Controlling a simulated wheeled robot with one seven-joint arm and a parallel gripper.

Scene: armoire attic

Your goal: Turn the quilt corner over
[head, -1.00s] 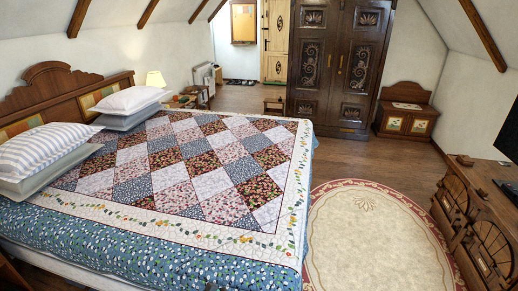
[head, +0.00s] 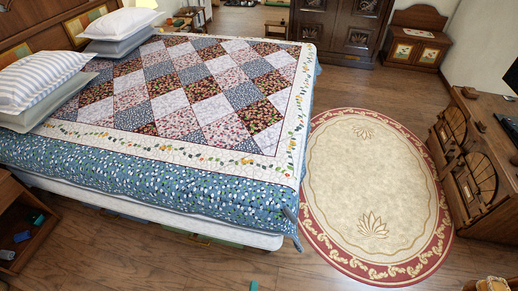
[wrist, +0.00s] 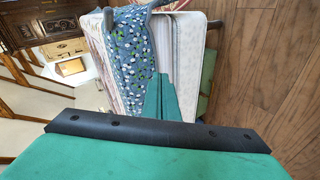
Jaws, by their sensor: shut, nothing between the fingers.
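The patchwork quilt (head: 190,85) lies flat over the bed, with a white flowered border and a blue floral edge hanging over the near side. Its near corner (head: 292,215) hangs down at the foot of the bed, ending in a greyish tip below the mattress top. The wrist view shows the blue quilt edge (wrist: 135,55) sideways, beside the white mattress (wrist: 190,50). My gripper (wrist: 163,82) has green fingers, pressed together and empty. They point towards the bed side and overlap it in the picture; I cannot tell whether they touch it.
Striped and plain pillows (head: 45,85) lie at the headboard end. An oval rug (head: 370,190) covers the floor right of the bed. A wooden cabinet (head: 475,165) stands at the right and an open nightstand (head: 20,225) at the near left.

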